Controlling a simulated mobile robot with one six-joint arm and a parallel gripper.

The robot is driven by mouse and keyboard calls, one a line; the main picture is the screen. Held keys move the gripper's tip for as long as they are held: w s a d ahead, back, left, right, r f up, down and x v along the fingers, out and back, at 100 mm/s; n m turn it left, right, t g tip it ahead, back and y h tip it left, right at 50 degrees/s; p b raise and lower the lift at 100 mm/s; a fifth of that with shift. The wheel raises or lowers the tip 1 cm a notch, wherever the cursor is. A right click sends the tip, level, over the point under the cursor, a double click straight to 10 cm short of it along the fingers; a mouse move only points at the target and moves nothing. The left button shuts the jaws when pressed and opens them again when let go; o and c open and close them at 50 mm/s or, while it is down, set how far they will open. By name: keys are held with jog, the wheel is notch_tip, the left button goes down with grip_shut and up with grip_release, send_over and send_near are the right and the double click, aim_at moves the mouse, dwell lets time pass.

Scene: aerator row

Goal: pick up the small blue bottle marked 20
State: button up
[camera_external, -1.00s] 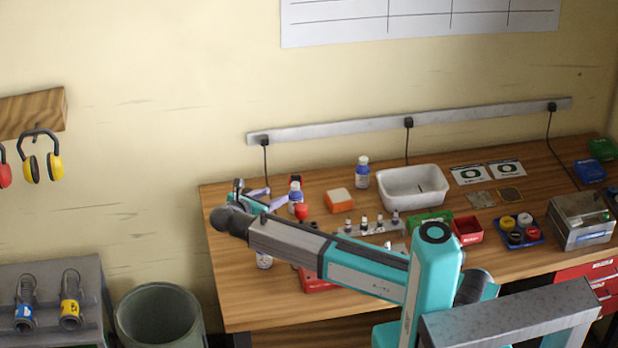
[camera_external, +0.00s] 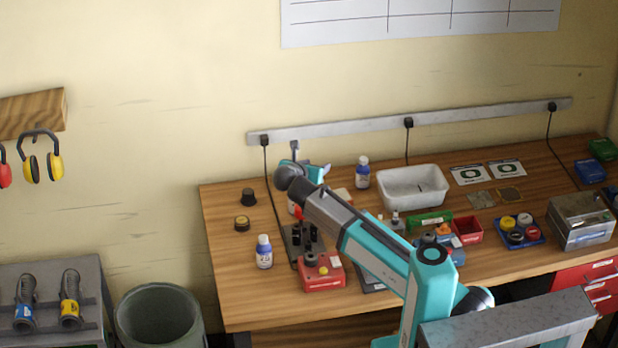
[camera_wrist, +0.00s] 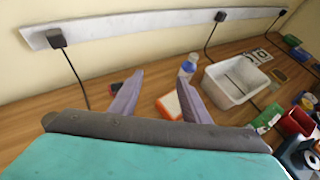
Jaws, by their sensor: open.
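Small bottles with blue liquid and white labels stand upright on the wooden bench. One (camera_external: 264,252) is at the front left, and another (camera_external: 362,173) is at the back, left of the white tub. The label numbers are too small to read, so I cannot tell which is marked 20. In the wrist view my gripper (camera_wrist: 161,77) is open and empty, pointing toward the back of the bench. A bottle (camera_wrist: 188,67) shows just beyond the right fingertip, apart from it.
A white tub (camera_external: 412,188) stands right of the back bottle. An orange and white block (camera_wrist: 170,105) lies below and between the fingers in the wrist view. Cables hang from the wall rail (camera_external: 340,125).

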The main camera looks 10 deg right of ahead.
jog(key=w+d+r+n+t+y+b, duration=0.15)
jog(key=d+b, duration=0.45)
jog(key=d, duration=1)
send_near(362, 160)
jog(key=shift+w+d+f+n+t+y, duration=0.35)
jog(key=shift+d+f+t, duration=0.05)
jog(key=shift+d+t, duration=0.1)
jog(key=shift+w+d+p, duration=0.15)
jog(key=shift+w+p, duration=0.3)
jog(key=shift+p, duration=1.2)
jog(key=p+x, duration=0.2)
jog(key=p, duration=0.5)
jog(key=shift+s, duration=0.1)
jog(key=shift+f+x, duration=0.2)
jog(key=shift+x, duration=2.75)
jog(key=shift+f+p+x, duration=0.2)
jog(key=shift+p+x, duration=0.65)
jog(key=shift+x, duration=0.85)
jog(key=shift+w+d+f, duration=0.1)
jog(key=shift+w+f, duration=0.3)
jog(key=shift+w, duration=0.25)
